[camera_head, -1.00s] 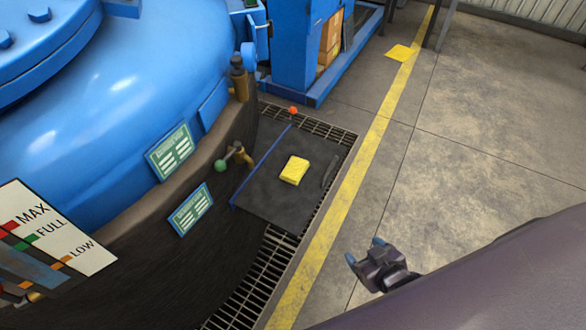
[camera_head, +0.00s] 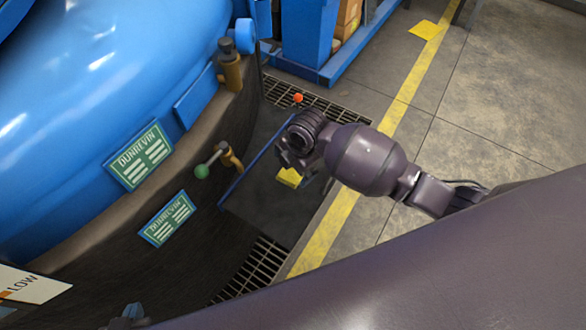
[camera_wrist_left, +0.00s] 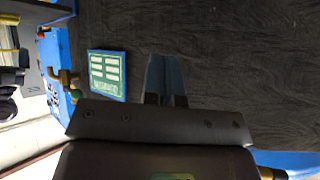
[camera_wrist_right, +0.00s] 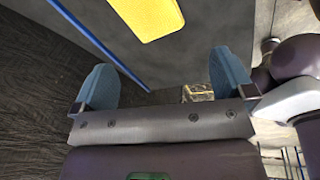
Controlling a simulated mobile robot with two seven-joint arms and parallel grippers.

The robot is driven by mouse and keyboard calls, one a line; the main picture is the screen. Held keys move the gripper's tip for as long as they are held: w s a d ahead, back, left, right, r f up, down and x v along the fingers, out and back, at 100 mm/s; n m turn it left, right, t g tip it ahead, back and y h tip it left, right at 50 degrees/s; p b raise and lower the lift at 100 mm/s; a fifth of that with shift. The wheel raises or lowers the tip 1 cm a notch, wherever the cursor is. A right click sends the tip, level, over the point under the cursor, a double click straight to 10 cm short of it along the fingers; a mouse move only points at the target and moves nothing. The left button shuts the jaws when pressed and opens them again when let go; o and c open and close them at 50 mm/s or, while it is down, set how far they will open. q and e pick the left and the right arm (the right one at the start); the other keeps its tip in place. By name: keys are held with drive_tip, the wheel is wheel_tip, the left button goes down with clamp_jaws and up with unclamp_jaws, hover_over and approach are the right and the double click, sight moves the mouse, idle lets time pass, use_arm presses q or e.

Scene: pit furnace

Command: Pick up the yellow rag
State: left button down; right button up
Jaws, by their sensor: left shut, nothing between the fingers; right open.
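The yellow rag (camera_head: 289,178) lies on a dark plate (camera_head: 268,205) beside the big blue vessel. It also shows at the top of the right wrist view (camera_wrist_right: 148,14), cut off by the edge. My right gripper (camera_head: 290,160) is at the rag in the head view and hides part of it. In the right wrist view its fingers (camera_wrist_right: 163,85) are wide apart and empty, with the rag beyond them. My left gripper (camera_head: 128,319) is at the bottom edge of the head view. Its fingers (camera_wrist_left: 165,78) are shut and empty in the left wrist view, in front of a dark wall.
A green-knobbed valve lever (camera_head: 203,171) and a brass fitting (camera_head: 231,70) stick out of the vessel's side. A red-knobbed rod (camera_head: 298,98) stands behind the plate. A flat yellow piece (camera_head: 427,30) lies on the far floor. Concrete floor at the right is clear.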

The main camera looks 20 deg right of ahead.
drive_tip(key=w+d+r+n+g+h, duration=0.1)
drive_tip(key=w+r+n, duration=0.2)
drive_tip(key=w, duration=0.1)
drive_tip(key=shift+n+h, duration=0.3)
wheel_tip(320, 180, down, 5)
drive_tip(key=shift+s+r+b, duration=0.15)
drive_tip(key=shift+b, duration=0.8)
drive_tip(key=shift+d+f, duration=0.1)
drive_tip(key=shift+f, duration=0.6)
wheel_tip(320, 180, down, 4)
drive_tip(key=shift+d+f+b, duration=0.15)
drive_tip(key=shift+f+b, duration=0.05)
drive_tip(key=shift+b, duration=0.75)
drive_tip(key=shift+f, duration=0.15)
drive_tip(key=shift+c, duration=0.6)
drive_tip(key=c, duration=0.7)
drive_tip(key=shift+c, duration=1)
use_arm(q)
drive_tip(key=shift+g, duration=0.3)
drive_tip(key=f, duration=0.4)
drive_tip(key=shift+s, duration=0.3)
